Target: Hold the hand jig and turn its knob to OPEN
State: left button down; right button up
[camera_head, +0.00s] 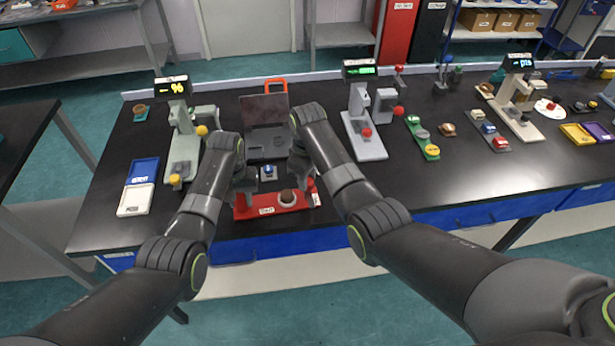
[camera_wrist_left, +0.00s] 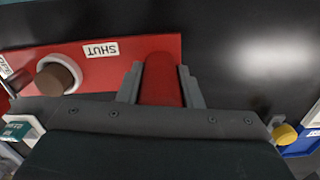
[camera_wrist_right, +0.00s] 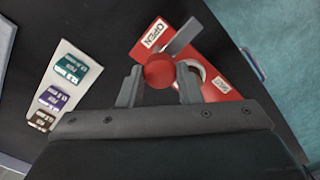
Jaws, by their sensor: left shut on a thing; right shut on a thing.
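The hand jig is a red plate (camera_head: 262,210) near the table's front edge, also seen in the left wrist view (camera_wrist_left: 115,65) and right wrist view (camera_wrist_right: 222,62). My left gripper (camera_head: 242,190) is shut on its red handle (camera_wrist_left: 162,80) at the left end. My right gripper (camera_wrist_right: 158,85) is shut on the round red knob (camera_wrist_right: 158,70) at the right end. A grey bar (camera_wrist_right: 182,38) extends from beside the knob, close to the OPEN label (camera_wrist_right: 155,33). The SHUT label (camera_wrist_left: 101,50) is on the plate. A brown piece (camera_wrist_left: 55,76) sits in a white ring.
A pale tray with several dark labelled blocks (camera_wrist_right: 72,68) lies near the jig in the right wrist view. A grey open case (camera_head: 265,130) stands behind. Blue and white trays (camera_head: 136,198) lie left, a grey instrument (camera_head: 366,140) right. The table's front edge is close.

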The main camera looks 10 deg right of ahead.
jog(key=o, duration=1)
notch_tip(320, 180, up, 12)
dwell(0.3)
pick_arm(q)
jog(key=c, duration=0.9)
grip_release()
